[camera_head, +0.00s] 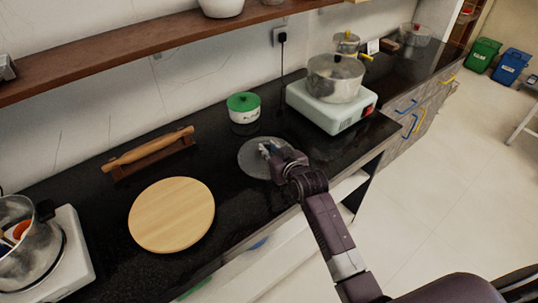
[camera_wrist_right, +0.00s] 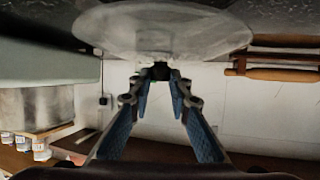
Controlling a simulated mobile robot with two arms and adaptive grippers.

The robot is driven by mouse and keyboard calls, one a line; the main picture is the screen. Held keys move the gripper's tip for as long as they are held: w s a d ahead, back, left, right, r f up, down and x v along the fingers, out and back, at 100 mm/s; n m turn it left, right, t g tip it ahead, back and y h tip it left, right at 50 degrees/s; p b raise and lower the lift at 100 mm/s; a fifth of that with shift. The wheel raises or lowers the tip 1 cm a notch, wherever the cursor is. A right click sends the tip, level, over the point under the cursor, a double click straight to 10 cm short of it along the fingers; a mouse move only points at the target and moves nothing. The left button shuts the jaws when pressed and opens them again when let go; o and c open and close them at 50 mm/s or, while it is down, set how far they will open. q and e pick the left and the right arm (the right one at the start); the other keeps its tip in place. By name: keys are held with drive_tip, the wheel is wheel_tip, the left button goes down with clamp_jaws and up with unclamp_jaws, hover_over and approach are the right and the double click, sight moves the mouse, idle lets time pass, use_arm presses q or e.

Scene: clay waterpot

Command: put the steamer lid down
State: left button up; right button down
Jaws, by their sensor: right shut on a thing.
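The steamer lid is a clear, greyish round disc (camera_head: 250,160) over the black counter, between the green-lidded pot and the counter's front edge. It also shows large at the top of the right wrist view (camera_wrist_right: 160,28). My right gripper (camera_head: 266,150) is shut on its dark knob (camera_wrist_right: 160,70), with the blue-padded fingers closing together at the tips. The lid looks level and very close to the counter; I cannot tell whether it touches. My left gripper is not in view.
A white cooker (camera_head: 300,101) with a steel pot (camera_head: 335,80) stands to the right. A green-lidded pot (camera_head: 243,109) is just behind the lid. A round wooden board (camera_head: 172,214) and a rolling pin (camera_head: 150,148) on its stand lie left. Another cooker (camera_head: 75,262) is at far left.

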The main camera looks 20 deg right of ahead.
wheel_tip(320, 180, down, 3)
drive_tip(key=shift+r, duration=0.1)
drive_tip(key=c, duration=1.8)
unclamp_jaws()
drive_tip(key=shift+s, duration=0.1)
drive_tip(key=v, duration=1.2)
